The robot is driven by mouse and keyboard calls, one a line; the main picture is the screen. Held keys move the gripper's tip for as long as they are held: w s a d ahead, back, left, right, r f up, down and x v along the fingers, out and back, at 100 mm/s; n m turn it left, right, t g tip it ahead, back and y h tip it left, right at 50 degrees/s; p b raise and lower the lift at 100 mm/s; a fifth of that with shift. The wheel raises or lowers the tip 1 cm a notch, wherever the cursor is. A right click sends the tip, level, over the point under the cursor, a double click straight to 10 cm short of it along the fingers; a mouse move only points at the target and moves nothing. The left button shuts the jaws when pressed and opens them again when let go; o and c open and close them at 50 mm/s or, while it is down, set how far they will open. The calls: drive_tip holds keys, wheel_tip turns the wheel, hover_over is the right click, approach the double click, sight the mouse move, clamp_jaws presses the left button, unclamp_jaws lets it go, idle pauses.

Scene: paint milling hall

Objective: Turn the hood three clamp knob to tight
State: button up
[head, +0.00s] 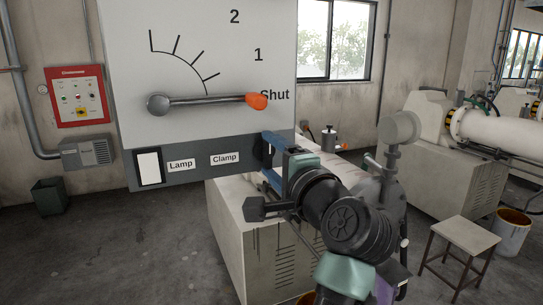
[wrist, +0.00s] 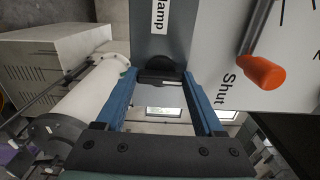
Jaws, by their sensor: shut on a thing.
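The clamp knob (wrist: 160,75) is a dark, rounded knob on the grey lower strip of the hood panel, beside the "Clamp" label (head: 225,158). In the head view the knob (head: 265,150) is partly hidden by my gripper (head: 268,160). My gripper's two blue fingers reach to the panel from the right. In the wrist view the gripper (wrist: 160,80) has one finger on each side of the knob and is shut on it. A pointer mark on the knob, or how far it is turned, cannot be made out.
Above the strip, a lever (head: 205,99) with an orange tip (head: 256,101) points right at "Shut". A white lamp switch (head: 149,167) sits left of the "Lamp" label. A white machine cabinet (head: 240,225) stands below, and a stool (head: 460,236) at right.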

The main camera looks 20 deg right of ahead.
drive_tip(key=o, duration=1.4)
drive_tip(key=shift+s, duration=0.1)
drive_tip(key=shift+s+d+b, duration=0.15)
drive_tip(key=shift+s+b, duration=1.25)
drive_tip(key=shift+s, duration=1.85)
drive_tip(key=shift+s+d+b, duration=0.1)
drive_tip(key=shift+s+b, duration=1.25)
drive_tip(key=shift+s, duration=1.85)
